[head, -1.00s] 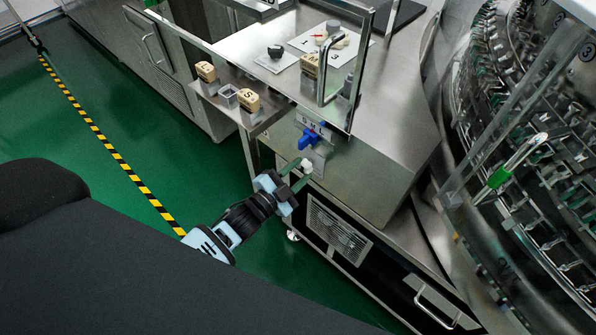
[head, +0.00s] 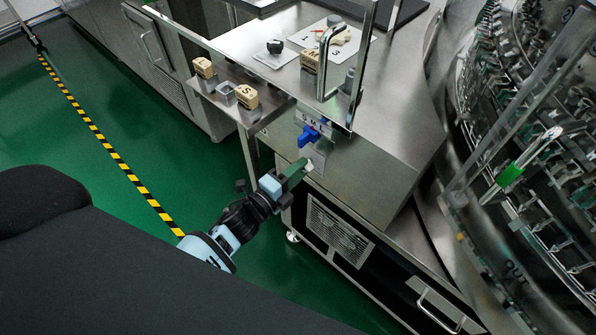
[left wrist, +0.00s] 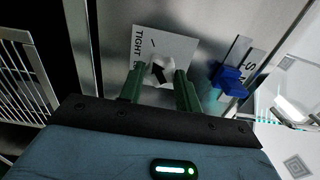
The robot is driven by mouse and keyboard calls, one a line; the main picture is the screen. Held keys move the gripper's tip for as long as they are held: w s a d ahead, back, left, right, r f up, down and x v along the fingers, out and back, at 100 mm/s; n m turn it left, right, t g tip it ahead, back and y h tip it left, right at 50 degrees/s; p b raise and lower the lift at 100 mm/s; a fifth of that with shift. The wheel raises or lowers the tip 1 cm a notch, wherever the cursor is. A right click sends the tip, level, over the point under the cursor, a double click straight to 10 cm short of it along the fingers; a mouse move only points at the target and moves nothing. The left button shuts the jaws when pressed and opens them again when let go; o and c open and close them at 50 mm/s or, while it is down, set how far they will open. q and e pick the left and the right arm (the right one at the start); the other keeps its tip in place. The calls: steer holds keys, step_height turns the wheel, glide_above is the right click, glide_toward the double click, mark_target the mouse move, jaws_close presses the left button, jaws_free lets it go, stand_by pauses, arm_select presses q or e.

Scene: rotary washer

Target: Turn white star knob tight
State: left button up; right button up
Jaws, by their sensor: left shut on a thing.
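The white star knob (left wrist: 160,69) sits on the front panel in the left wrist view, with a black arrow mark on it. A white label plate (left wrist: 178,45) behind it reads "TIGHT". My left gripper (head: 303,164) has its green fingers on either side of the knob and is shut on it; the fingers also show in the left wrist view (left wrist: 162,75). In the head view the fingers hide most of the knob. My right gripper is in neither view.
A blue handle (head: 307,137) is just above the white knob, close to my fingers; it also shows in the left wrist view (left wrist: 230,79). A steel shelf with lettered blocks (head: 246,97) is up and left. A vented panel (head: 338,231) lies below.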

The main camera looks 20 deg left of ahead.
arm_select(q)
steer(key=shift+m, duration=0.5)
steer(key=o, duration=1)
steer(key=shift+c, duration=0.2)
steer(key=v, duration=0.8)
